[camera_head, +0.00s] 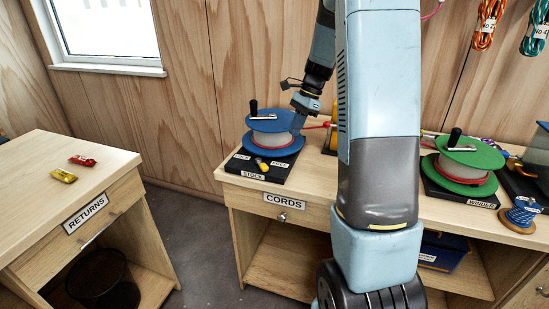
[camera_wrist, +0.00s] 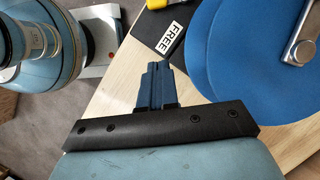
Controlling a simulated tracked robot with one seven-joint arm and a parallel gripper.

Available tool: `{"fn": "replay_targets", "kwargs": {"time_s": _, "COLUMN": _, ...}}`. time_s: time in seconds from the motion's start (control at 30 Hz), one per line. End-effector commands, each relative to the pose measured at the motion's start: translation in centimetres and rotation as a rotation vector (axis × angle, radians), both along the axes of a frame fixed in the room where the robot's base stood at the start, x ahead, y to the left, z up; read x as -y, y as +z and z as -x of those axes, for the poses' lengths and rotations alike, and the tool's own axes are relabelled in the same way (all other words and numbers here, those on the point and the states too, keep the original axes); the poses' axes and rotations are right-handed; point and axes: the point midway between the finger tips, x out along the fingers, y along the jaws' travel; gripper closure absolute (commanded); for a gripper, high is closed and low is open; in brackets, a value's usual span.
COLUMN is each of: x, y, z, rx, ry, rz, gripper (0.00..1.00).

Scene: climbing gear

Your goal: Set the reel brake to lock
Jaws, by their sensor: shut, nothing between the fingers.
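The blue stock reel (camera_head: 268,124) stands on a black base (camera_head: 250,174) marked STOCK, LOCK and FREE, on the cords bench. A yellow brake lever (camera_head: 262,165) shows low at the front of the base, between the LOCK and FREE labels; I cannot tell which setting it is in. In the wrist view, the lever's yellow end (camera_wrist: 155,4) is cut by the top edge, near the FREE label (camera_wrist: 172,37). My gripper (camera_head: 297,122) is shut and empty at the reel's right side. Its closed fingers (camera_wrist: 163,82) show apart from the lever in the wrist view.
A green winder reel (camera_head: 467,165) stands on the bench at right. A crank handle (camera_head: 255,112) sticks up from the blue reel. The returns table (camera_head: 60,200) at left bears a red packet (camera_head: 83,160) and a yellow packet (camera_head: 63,175). Bare floor lies between the benches.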

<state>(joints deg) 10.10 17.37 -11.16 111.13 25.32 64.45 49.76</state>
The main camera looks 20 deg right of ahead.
Motion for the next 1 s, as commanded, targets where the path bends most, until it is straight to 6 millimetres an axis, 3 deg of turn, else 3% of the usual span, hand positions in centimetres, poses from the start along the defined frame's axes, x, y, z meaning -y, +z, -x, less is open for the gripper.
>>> {"fn": "replay_targets", "kwargs": {"time_s": 0.27, "x": -0.4, "y": -0.9, "z": 0.1, "rx": -0.002, "ry": 0.001, "rz": -0.001, "gripper": 1.0}}
{"fn": "replay_targets", "kwargs": {"time_s": 0.83, "x": -3.9, "y": -9.7, "z": 0.5, "rx": -0.003, "ry": 0.001, "rz": -0.001, "gripper": 1.0}}
{"fn": "replay_targets", "kwargs": {"time_s": 1.0, "x": -6.3, "y": -9.3, "z": 0.6, "rx": 0.001, "ry": 0.004, "rz": 0.0, "gripper": 1.0}}
